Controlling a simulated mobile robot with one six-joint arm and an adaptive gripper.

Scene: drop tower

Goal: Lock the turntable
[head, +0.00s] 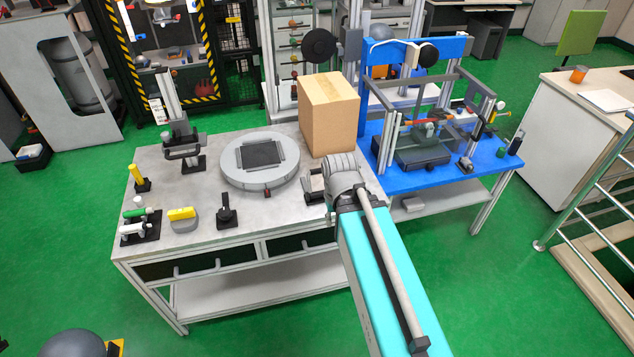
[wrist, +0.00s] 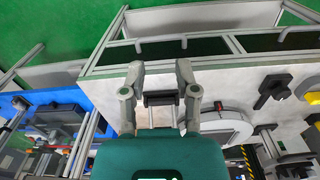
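The turntable (head: 287,176) is a round light-grey disc on the workbench, with a dark square plate (head: 260,154) in a frame on top. A small dark knob (head: 267,192) with a reddish part sits at its front rim. It may be the lock, but its state is too small to tell. In the wrist view part of the turntable (wrist: 238,130) shows to the right of my gripper, with the small reddish part (wrist: 220,104) at its rim. My gripper (head: 314,184) is right of the turntable, apart from it. Its fingers (wrist: 156,72) are spread, with nothing clearly held.
A cardboard box (head: 329,112) stands behind my gripper. A blue table (head: 440,178) with a framed machine adjoins at right. A black stand (head: 226,212), a yellow-topped block (head: 183,218) and other fixtures occupy the bench's left and front. Bare bench (head: 290,215) lies in front of the turntable.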

